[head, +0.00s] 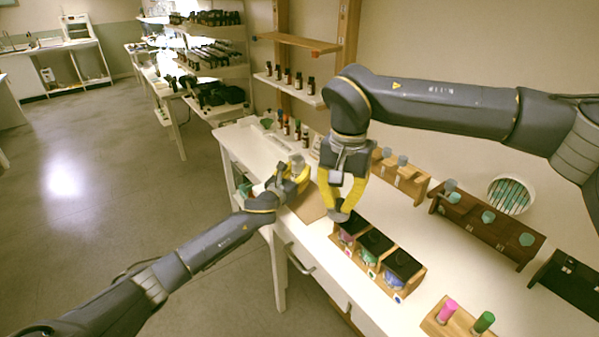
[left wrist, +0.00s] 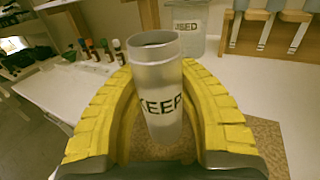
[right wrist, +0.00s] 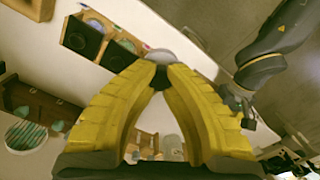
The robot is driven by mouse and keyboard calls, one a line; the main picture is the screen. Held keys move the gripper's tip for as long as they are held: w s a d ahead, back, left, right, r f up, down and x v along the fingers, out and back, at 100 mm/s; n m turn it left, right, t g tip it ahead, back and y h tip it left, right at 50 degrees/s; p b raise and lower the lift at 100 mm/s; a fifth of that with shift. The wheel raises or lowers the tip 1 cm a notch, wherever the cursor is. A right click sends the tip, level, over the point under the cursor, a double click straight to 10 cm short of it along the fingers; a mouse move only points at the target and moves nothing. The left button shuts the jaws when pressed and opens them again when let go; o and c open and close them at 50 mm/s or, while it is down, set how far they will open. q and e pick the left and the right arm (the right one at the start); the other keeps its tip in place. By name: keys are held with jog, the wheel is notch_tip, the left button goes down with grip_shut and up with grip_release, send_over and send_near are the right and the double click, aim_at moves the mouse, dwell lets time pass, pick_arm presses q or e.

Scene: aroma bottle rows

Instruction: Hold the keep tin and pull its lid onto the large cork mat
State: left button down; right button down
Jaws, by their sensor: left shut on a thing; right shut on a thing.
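The keep tin, a grey cylinder lettered KEEP (left wrist: 165,105), stands upright between the yellow fingers of my left gripper (head: 297,175). Its top looks open, with a bare rim. My left gripper is shut on it. My right gripper (head: 343,207) points down with its tips together on a round grey lid (head: 340,216), also in the right wrist view (right wrist: 174,57). The lid is apart from the tin, to its right, near the front compartmented box. The brown cork mat (head: 310,204) lies beside the tin, partly hidden by my left gripper; it shows in the left wrist view (left wrist: 262,132).
A wooden box with dark-topped compartments (head: 372,256) stands close by the lid. A clear jar marked USED (left wrist: 187,32) is behind the tin. Wooden racks (head: 487,225) and a round striped dish (head: 509,194) stand further right. Bottles (head: 291,127) are at the back.

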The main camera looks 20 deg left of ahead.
pick_arm(q)
jog(key=shift+f, duration=0.25)
jog(key=c, duration=1.5)
grip_release()
jog(key=shift+f, duration=0.1)
jog(key=o, duration=0.5)
